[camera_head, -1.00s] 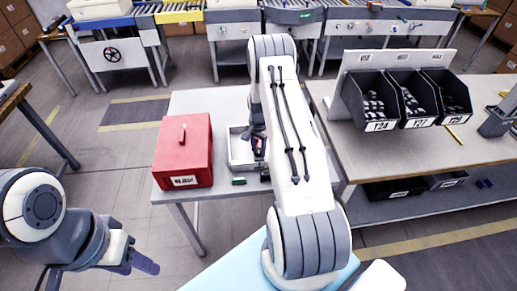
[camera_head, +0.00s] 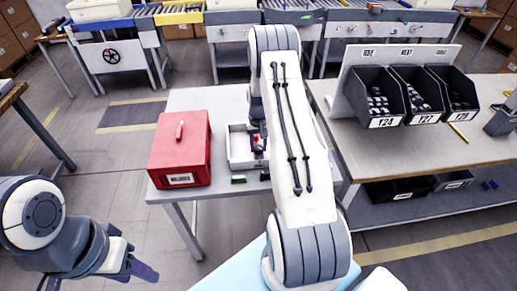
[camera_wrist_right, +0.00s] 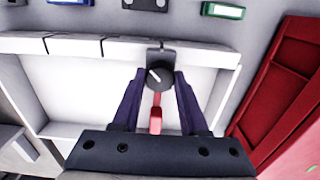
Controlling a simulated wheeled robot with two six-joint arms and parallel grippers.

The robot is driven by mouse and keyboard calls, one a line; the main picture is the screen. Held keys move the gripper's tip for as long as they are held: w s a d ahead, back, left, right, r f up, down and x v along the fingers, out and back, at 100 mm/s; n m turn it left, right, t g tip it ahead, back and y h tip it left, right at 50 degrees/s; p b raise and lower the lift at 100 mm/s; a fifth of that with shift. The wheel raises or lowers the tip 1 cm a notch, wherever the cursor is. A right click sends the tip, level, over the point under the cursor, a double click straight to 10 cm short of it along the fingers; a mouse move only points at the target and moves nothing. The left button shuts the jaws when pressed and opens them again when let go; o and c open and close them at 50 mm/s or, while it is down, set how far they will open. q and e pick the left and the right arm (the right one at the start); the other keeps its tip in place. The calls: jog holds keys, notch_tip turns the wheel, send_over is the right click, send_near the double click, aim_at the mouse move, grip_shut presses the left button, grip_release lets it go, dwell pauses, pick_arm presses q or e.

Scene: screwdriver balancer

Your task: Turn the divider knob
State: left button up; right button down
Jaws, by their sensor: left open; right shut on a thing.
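The divider knob (camera_wrist_right: 158,77) is round and dark with a white pointer line. In the right wrist view it sits at the top of the white tray's divider. My right gripper (camera_wrist_right: 158,80) is shut on the knob, one purple finger on each side. A red piece (camera_wrist_right: 156,118) shows just below the knob, between the fingers. In the head view my right arm hides the knob and most of that gripper. The tray (camera_head: 237,160) shows partly to the left of the arm. My left gripper (camera_head: 143,270) is open and empty, low at the left, away from the table.
A red box (camera_head: 180,150) stands on the table left of the tray; it also shows in the right wrist view (camera_wrist_right: 285,105). Small green (camera_wrist_right: 223,11) and black (camera_wrist_right: 146,5) pieces lie beside the tray. A bench at right holds black bins (camera_head: 375,100).

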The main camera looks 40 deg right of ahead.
aim_at(258, 147)
jog(key=n+b, duration=0.1)
jog(key=n, duration=0.4)
jog(key=shift+n+b, duration=0.3)
jog(key=shift+b, duration=0.1)
jog(key=n+b, duration=0.1)
jog(key=n, duration=0.4)
jog(key=shift+n, duration=0.3)
jog(key=shift+r, duration=0.1)
jog(key=shift+c, duration=2.1)
grip_release()
notch_tip(258, 147, up, 10)
jog(key=b, duration=0.2)
jog(key=shift+r, duration=0.2)
